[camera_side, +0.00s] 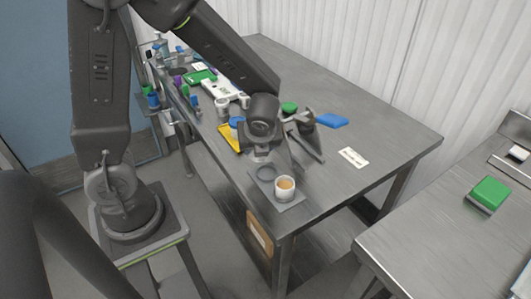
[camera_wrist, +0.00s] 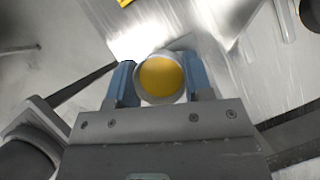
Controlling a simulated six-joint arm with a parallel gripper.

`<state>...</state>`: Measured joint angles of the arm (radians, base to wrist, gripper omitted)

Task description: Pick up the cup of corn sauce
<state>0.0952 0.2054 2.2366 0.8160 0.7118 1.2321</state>
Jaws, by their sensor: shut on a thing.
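In the wrist view, a round pale cup with smooth yellow sauce (camera_wrist: 161,76) sits between the two blue fingers of my gripper (camera_wrist: 160,84). The fingers press on it from both sides, and it looks level. In the side view, my gripper (camera_side: 272,150) is over the near part of the steel table. Its fingertips are hard to make out there. A small white cup with orange-tan contents (camera_side: 285,188) shows just below and in front of it, on a grey plate. I cannot tell whether this is the cup between my fingers.
The grey plate (camera_side: 294,203) has a dark ring beside the white cup. Bottles, a yellow tray (camera_side: 229,139) and a white device (camera_side: 221,91) crowd the table's left side.

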